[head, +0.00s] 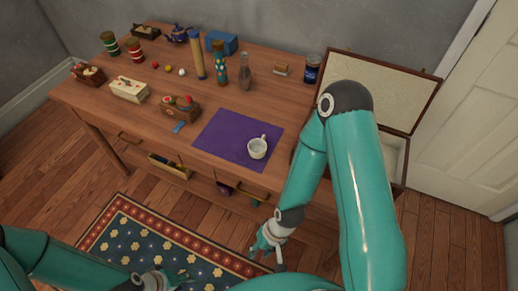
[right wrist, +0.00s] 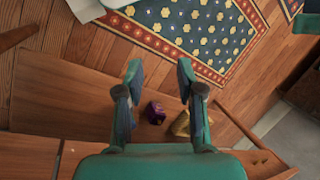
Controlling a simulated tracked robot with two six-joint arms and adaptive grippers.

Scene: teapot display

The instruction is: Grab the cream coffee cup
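The cream coffee cup (head: 257,149) stands upright on the front right part of a purple mat (head: 217,133) on the wooden table, its handle pointing up and right. My right gripper (head: 268,247) is in front of the table's front edge, apart from the cup. In the right wrist view the right gripper (right wrist: 160,72) shows two spread fingers with nothing between them; the cup is not in that view. My left gripper (head: 178,279) is low over the patterned rug at the bottom, away from the table; its fingers are too small to judge.
A vase (head: 245,72), a tall tan cylinder (head: 198,55) and a dark blue jar (head: 312,69) stand behind the mat. An open case (head: 378,88) is on the right. A purple item (right wrist: 155,112) and a yellow item (right wrist: 181,124) lie low near the right gripper.

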